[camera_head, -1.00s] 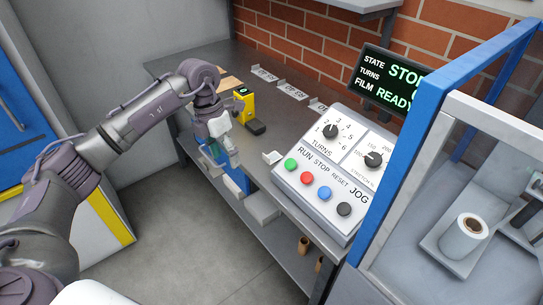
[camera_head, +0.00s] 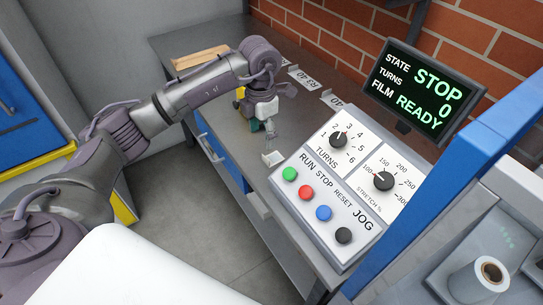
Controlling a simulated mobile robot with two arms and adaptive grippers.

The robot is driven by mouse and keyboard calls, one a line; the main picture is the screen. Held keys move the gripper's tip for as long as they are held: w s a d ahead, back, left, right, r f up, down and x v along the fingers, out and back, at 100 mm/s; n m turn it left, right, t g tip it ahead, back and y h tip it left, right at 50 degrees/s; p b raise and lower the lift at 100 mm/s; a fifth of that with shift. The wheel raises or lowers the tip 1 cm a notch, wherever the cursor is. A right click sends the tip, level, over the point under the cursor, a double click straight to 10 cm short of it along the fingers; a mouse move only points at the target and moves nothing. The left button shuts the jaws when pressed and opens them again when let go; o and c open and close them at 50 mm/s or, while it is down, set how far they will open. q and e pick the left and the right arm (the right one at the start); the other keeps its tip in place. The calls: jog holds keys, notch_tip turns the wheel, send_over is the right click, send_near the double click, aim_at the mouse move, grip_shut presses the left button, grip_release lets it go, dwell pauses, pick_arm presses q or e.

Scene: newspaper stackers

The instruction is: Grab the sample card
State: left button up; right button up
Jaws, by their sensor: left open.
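My left gripper (camera_head: 270,136) hangs over the grey bench top, left of the control panel, with its fingers pointing down. It is open, and no object shows between its fingers. A small white card-like piece (camera_head: 273,158) stands on the bench close to the panel's upper left corner, just below my fingertips. I cannot tell whether the fingers touch it. No writing is legible on it, so I cannot tell for sure that it is the sample card. White labelled cards, one reading R3 40 (camera_head: 302,78), stand along the back of the bench. My right gripper is out of view.
The control panel (camera_head: 335,190) with knobs and coloured buttons is right of my gripper. A dark display (camera_head: 418,90) reads STOP, 0 and READY. A blue frame (camera_head: 445,180) stands at right. A yellow device (camera_head: 240,93) is partly behind my arm. A wooden strip (camera_head: 200,57) lies farther back.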

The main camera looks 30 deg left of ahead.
aim_at(265, 157)
pick_arm(q)
notch_tip(265, 157, down, 3)
jog(key=shift+r, duration=0.15)
jog(key=shift+d+f, duration=0.1)
jog(key=shift+f, duration=0.45)
jog(key=f, duration=0.1)
jog(key=f+p, duration=0.1)
jog(key=f, duration=0.1)
jog(key=shift+s+d+f, duration=0.1)
jog(key=shift+d+f, duration=0.15)
jog(key=shift+d, duration=0.05)
jog(key=shift+f+p, duration=0.3)
jog(key=shift+f, duration=0.3)
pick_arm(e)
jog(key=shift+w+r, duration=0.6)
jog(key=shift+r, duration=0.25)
pick_arm(q)
jog(key=shift+c, duration=0.8)
jog(key=c, duration=0.7)
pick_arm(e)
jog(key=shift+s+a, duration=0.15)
